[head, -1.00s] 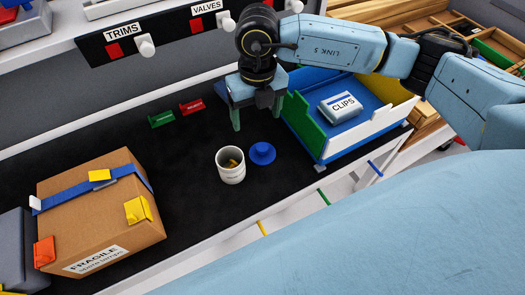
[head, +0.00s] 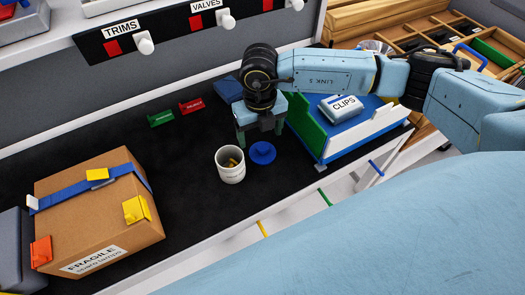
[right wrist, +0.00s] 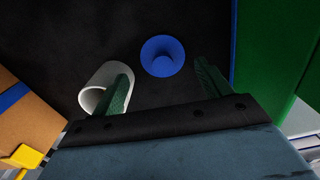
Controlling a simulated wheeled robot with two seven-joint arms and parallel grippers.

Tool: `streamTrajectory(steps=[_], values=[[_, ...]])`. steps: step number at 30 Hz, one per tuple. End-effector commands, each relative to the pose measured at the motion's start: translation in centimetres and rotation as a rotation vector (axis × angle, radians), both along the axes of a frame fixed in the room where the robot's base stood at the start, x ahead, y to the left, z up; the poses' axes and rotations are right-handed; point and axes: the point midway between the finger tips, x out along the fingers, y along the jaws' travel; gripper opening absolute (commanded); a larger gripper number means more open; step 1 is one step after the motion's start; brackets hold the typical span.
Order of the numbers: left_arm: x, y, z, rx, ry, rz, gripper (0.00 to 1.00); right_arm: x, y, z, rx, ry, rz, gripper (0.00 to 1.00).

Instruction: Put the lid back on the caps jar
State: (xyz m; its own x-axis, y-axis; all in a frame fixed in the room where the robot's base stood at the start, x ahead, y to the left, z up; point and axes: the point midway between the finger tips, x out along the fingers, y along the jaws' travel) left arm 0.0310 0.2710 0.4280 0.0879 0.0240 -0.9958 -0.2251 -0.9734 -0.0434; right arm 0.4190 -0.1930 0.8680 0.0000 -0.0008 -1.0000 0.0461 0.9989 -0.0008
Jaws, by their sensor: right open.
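The caps jar (head: 231,172) is a white cup, upright and open on the black mat, with brownish-yellow pieces inside. It also shows in the right wrist view (right wrist: 90,98), partly behind a finger. The blue lid (head: 263,154), a disc with a raised centre, lies on the mat just right of the jar. In the right wrist view the lid (right wrist: 162,56) shows between and beyond the fingertips. My right gripper (head: 260,134) points down, open and empty, just behind and above the lid; the exact height is unclear. My left gripper is not in view.
A blue, green and white bin (head: 360,136) with a CLIPS pack (head: 343,106) stands close right of my gripper. A taped carton (head: 100,215) stands left. Green (head: 160,118) and red (head: 192,105) tags lie behind. The mat between carton and jar is clear.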

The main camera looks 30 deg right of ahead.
Motion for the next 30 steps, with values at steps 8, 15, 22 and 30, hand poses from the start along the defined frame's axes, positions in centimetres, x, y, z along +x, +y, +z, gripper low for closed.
streamTrajectory(steps=[8,15,22,30], values=[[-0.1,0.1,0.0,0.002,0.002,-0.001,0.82,0.0,0.0,-0.1,0.001,0.000,0.001,0.77],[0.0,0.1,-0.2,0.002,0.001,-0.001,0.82,-0.5,-0.2,-2.5,-0.001,0.004,-0.001,0.77],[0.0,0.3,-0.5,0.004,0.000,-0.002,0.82,-0.5,-0.2,-5.2,0.001,0.002,0.001,0.77],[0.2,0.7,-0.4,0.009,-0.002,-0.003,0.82,-0.5,-0.3,-5.3,0.001,0.000,0.001,0.77]])
